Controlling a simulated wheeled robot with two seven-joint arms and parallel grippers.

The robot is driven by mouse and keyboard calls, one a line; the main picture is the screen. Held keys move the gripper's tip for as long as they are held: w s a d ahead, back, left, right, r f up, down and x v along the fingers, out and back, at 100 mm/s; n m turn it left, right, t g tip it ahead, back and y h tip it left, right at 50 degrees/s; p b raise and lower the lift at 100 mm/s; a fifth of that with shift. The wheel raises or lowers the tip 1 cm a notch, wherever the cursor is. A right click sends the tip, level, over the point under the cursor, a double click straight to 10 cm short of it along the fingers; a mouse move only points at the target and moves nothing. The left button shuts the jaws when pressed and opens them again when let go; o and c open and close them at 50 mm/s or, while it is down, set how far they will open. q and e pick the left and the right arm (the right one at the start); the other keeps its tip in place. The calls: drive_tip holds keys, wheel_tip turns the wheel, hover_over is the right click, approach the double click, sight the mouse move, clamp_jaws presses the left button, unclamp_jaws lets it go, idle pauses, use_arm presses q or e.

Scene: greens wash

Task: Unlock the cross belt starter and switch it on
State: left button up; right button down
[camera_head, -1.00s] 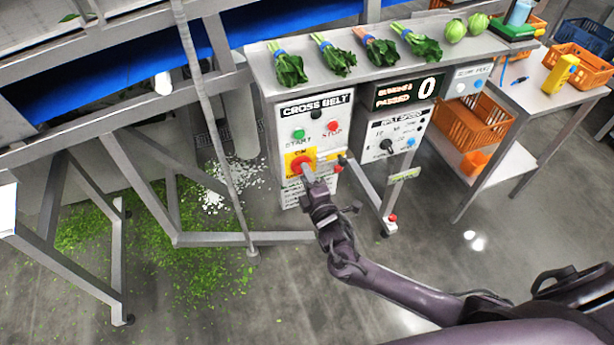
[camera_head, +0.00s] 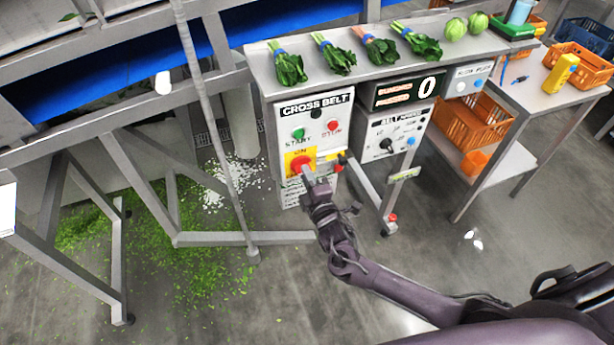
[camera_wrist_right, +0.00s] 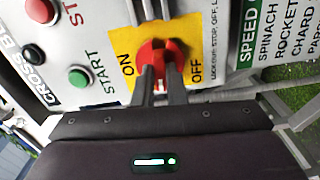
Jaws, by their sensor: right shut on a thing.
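The cross belt starter (camera_head: 318,110) is a pale box under the counter, labelled CROSS BELT. It has a green START button (camera_head: 298,134), a red STOP button (camera_head: 333,126) and a red rotary switch (camera_head: 298,163) on a yellow plate marked ON and OFF. My right gripper (camera_head: 306,175) is at this switch. In the right wrist view its two fingers (camera_wrist_right: 162,84) are shut on the red switch (camera_wrist_right: 156,50), which they partly hide. A small yellow and black item (camera_head: 342,158) sits right of the plate; I cannot tell whether it is a padlock. My left gripper is out of view.
Several bunches of greens lie on the counter (camera_head: 262,75) above. A counter display (camera_head: 404,90) reads 0, with a belt speed panel (camera_head: 393,138) below it. A steel table with orange crates (camera_head: 472,122) stands to the right. Leaf scraps litter the floor at left.

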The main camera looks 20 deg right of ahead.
drive_tip(key=shift+m+b, duration=0.55)
drive_tip(key=shift+m, duration=7.85)
drive_tip(key=c, duration=1.5)
unclamp_jaws()
drive_tip(key=shift+s, duration=0.1)
drive_tip(key=s, duration=0.7)
drive_tip(key=shift+s+d+b, duration=0.15)
drive_tip(key=shift+s+b, duration=0.2)
drive_tip(key=shift+f, duration=0.1)
